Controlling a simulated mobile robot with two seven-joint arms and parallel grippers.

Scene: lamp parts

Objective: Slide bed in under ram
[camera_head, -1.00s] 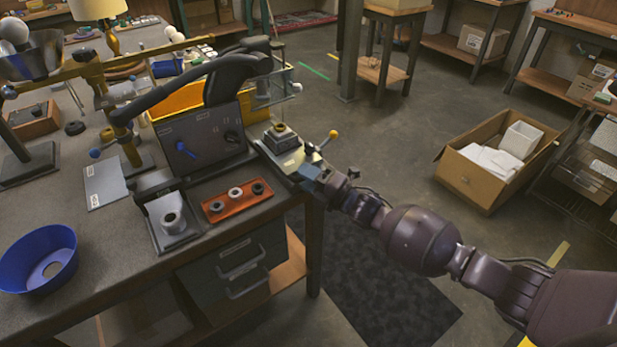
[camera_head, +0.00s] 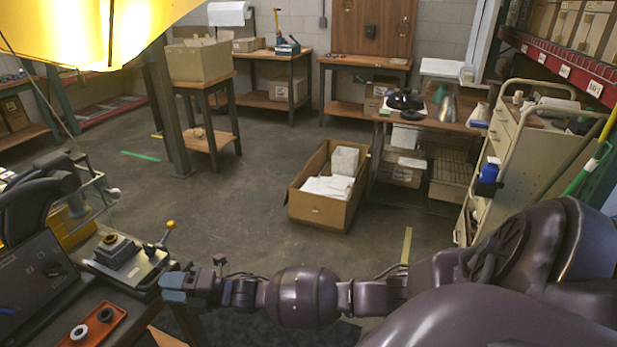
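The bed (camera_head: 128,262) is a pale flat plate with a dark round fitting (camera_head: 117,248) on top, at the right end of the workbench. A lever with a yellow knob (camera_head: 170,225) stands at its right side. My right gripper (camera_head: 172,285) is at the bed's right edge, close to or touching it; its fingers are too small and overlapped to tell open from shut. The black press (camera_head: 40,200) stands left of the bed, cut by the left picture edge. The ram cannot be made out. My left gripper is not in view.
An orange tray with rings (camera_head: 92,328) lies on the bench in front. An open cardboard box (camera_head: 330,190) stands on the floor ahead. A cream cart (camera_head: 500,150) is at the right. A yellow shade (camera_head: 110,30) covers the upper left.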

